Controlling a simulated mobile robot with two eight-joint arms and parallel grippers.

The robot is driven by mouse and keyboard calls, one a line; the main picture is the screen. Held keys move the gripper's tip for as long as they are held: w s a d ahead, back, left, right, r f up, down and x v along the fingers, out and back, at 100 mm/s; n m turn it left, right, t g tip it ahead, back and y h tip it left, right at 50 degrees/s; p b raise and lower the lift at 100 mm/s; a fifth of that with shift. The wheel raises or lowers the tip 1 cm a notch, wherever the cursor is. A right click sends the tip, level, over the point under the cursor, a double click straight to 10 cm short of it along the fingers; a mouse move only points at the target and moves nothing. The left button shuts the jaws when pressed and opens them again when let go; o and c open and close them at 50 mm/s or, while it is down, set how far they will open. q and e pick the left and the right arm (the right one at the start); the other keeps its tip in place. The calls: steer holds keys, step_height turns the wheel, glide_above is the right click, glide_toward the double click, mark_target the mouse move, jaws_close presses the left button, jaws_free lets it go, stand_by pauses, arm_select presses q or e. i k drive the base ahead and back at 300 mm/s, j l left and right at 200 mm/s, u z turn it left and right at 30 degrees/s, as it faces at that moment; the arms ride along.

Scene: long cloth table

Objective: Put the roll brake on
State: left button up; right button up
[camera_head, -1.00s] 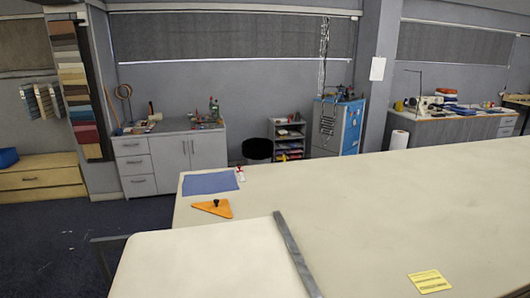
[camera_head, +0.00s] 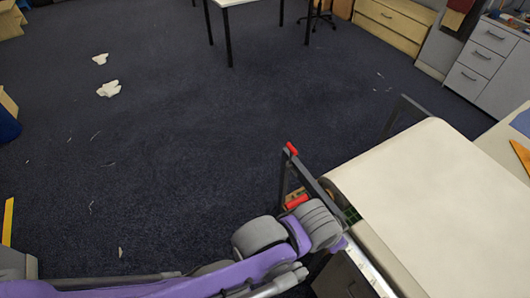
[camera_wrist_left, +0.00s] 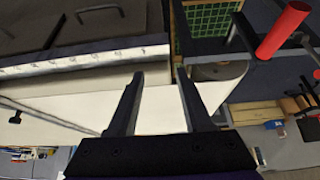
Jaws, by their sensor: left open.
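The roll stand is a dark metal frame (camera_head: 318,180) beside the end of the cloth-covered table. It has a red-tipped upright lever (camera_head: 291,149) and a second red part (camera_head: 297,202) lower down. A thick red handle (camera_wrist_left: 283,30) shows at the upper right of the left wrist view, near a roll end (camera_wrist_left: 218,71) with a dark centre. I cannot tell which red part is the brake. My left gripper (camera_wrist_left: 160,73) is open and empty, left of the red handle and apart from it. In the head view my purple left arm hides its fingers. My right gripper is out of view.
Cream cloth (camera_head: 420,185) covers the table on the right. Dark carpet (camera_head: 170,150) with white scraps (camera_head: 109,89) is open to the left.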

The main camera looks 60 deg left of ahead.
mark_target(293, 151)
steer(key=u, duration=1.9)
steer(key=j+z, duration=0.25)
steer(key=j, duration=0.15)
steer(key=i+j+z, duration=0.1)
steer(key=j+z, duration=0.2)
steer(key=j, duration=0.15)
steer(key=j+z, duration=0.35)
steer(key=j, duration=0.15)
steer(key=i+j+z, duration=0.2)
steer(key=j, duration=0.15)
steer(key=j+z, duration=0.15)
steer(key=j, duration=0.15)
steer(key=i+j+z, duration=0.2)
steer(key=j, duration=0.2)
steer(key=i+z, duration=0.15)
steer(key=z, duration=0.25)
steer(key=l, duration=0.05)
